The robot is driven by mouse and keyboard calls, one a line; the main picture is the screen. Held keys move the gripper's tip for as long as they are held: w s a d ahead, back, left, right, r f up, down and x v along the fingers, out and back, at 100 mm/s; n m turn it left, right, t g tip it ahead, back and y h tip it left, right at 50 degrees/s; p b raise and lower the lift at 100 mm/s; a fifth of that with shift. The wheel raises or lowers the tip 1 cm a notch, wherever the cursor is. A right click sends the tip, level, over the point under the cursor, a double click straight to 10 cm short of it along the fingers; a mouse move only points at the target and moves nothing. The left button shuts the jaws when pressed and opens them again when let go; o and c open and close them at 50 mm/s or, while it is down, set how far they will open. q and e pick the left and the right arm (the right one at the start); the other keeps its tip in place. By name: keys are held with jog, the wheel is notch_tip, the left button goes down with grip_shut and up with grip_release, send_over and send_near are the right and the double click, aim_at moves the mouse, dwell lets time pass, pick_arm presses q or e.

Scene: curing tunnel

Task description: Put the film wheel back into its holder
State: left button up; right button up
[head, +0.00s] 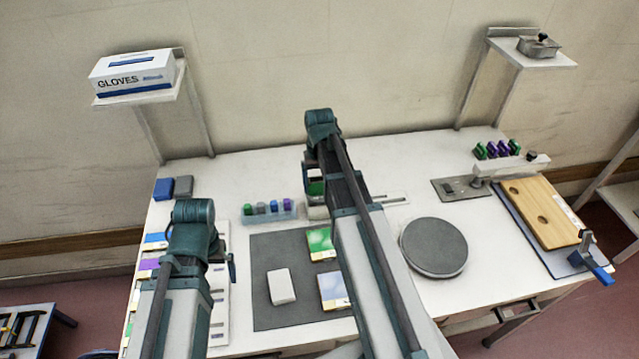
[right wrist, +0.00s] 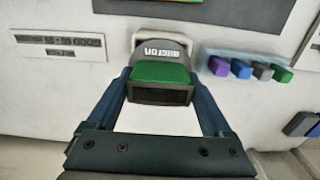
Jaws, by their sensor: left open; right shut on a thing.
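In the head view my right arm hides most of this block, and a bit of green shows (head: 316,188). I cannot tell whether the block is the film wheel or its housing. A pale rounded part (right wrist: 190,42) lies just behind it. My left gripper (head: 215,262) is open at the table's left side, its fingers mostly hidden by the wrist. No holder is clearly recognizable.
A small rack of coloured pieces (head: 276,215) stands left of my right gripper. A grey mat (head: 265,310) carries a white block and cards. A round grey disc (head: 433,247) lies at the right, near a wooden board (head: 545,210). A glove box (head: 132,75) sits on a shelf.

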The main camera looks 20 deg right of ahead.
jog(key=shift+f+b, duration=0.45)
jog(key=shift+f, duration=0.1)
jog(key=o, duration=1.5)
jog(key=shift+r, duration=0.15)
jog(key=shift+r+p, duration=3.35)
jog(key=shift+p, duration=0.2)
jog(key=shift+f, duration=0.15)
notch_tip(320, 180, down, 6)
jog(key=b, duration=0.7)
jog(key=shift+f, duration=0.25)
jog(key=shift+r, duration=0.15)
